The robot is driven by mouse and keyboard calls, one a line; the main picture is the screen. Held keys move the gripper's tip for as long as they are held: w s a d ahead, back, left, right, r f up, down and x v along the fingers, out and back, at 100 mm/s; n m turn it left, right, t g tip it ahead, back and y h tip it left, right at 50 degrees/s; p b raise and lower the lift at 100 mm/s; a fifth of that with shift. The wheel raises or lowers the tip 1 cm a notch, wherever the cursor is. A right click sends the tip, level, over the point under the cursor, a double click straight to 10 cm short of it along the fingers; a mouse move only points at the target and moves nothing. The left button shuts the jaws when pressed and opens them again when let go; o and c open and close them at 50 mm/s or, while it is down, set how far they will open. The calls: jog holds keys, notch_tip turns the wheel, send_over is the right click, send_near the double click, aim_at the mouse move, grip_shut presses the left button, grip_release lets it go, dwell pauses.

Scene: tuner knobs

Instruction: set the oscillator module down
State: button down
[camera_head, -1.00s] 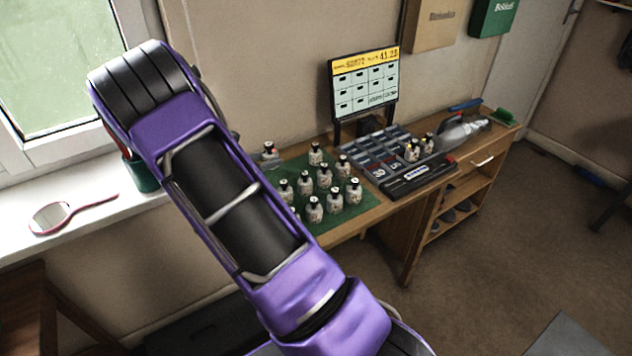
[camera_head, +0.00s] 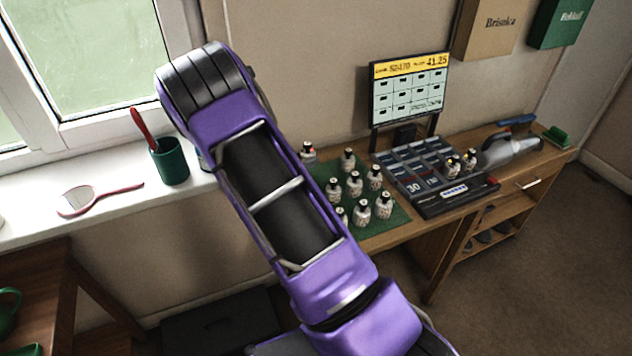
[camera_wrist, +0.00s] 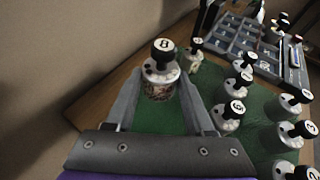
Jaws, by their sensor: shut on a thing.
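In the wrist view the oscillator module (camera_wrist: 163,66) has a black knob marked 8, a pale top and a mottled body. My gripper (camera_wrist: 164,82) is shut on it, one grey finger on each side, and the module looks upright. It is near the wall at the end of the green mat (camera_wrist: 150,119). I cannot tell whether its base touches the mat. In the head view, a module (camera_head: 307,152) just right of my purple arm seems to be this one. My arm hides the gripper and part of the mat (camera_head: 392,222) there.
Several similar knobbed modules stand on the mat, one (camera_wrist: 194,48) close by to the right and others (camera_wrist: 229,116) along the right side. The wall (camera_wrist: 60,50) is close on the left.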

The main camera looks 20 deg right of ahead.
jog(key=shift+f+b, duration=0.3)
jog(key=shift+f, duration=2.6)
jog(key=shift+f, duration=0.2)
jog(key=shift+c, duration=1.4)
grip_release()
jog(key=shift+r, duration=0.1)
